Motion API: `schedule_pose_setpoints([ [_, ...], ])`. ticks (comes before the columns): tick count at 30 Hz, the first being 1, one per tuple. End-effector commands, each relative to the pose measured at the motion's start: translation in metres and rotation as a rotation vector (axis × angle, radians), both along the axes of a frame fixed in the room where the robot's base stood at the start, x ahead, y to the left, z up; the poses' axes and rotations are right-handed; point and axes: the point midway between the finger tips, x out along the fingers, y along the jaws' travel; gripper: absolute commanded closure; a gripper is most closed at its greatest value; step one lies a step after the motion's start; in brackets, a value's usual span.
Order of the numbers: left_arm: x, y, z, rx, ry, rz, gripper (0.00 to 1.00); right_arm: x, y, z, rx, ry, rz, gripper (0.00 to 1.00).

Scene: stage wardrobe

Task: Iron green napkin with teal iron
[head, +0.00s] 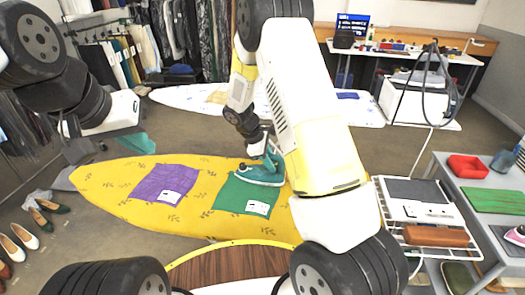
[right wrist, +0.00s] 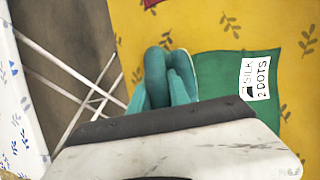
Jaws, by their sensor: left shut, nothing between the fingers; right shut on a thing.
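The green napkin (head: 240,198) lies flat on the yellow ironing board (head: 112,186), with a white label at its lower right. It also shows in the right wrist view (right wrist: 220,75), where the label reads "SILK 2 DOTS". The teal iron (head: 259,175) rests over the napkin's upper right part.
A purple napkin (head: 164,184) with a label lies left of the green one. A wire rack (head: 425,235) stands at the board's right end. Shoes (head: 22,240) stand on the floor at left.

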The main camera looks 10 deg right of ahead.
Motion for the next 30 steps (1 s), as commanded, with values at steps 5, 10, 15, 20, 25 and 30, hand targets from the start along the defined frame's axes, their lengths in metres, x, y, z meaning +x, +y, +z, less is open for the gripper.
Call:
schedule_pose_setpoints([
  [5,0.0,0.0,0.0,0.0,0.0,0.0,1.0,-0.001,0.001,0.021,0.003,-0.005,-0.002,1.0],
  [10,0.0,0.0,0.0,0.0,0.0,0.0,1.0,-0.003,0.001,0.056,0.004,-0.004,-0.003,1.0],
  [15,0.0,0.0,0.0,0.0,0.0,0.0,1.0,-0.005,0.002,0.064,0.001,-0.001,-0.004,1.0],
  [20,0.0,0.0,0.0,0.0,0.0,0.0,1.0,-0.007,0.002,0.075,0.002,-0.001,-0.005,1.0],
  [25,0.0,0.0,0.0,0.0,0.0,0.0,1.0,-0.008,0.003,0.086,0.003,-0.001,-0.006,1.0],
  [30,0.0,0.0,0.0,0.0,0.0,0.0,1.0,-0.01,0.003,0.097,0.002,-0.002,-0.007,1.0],
])
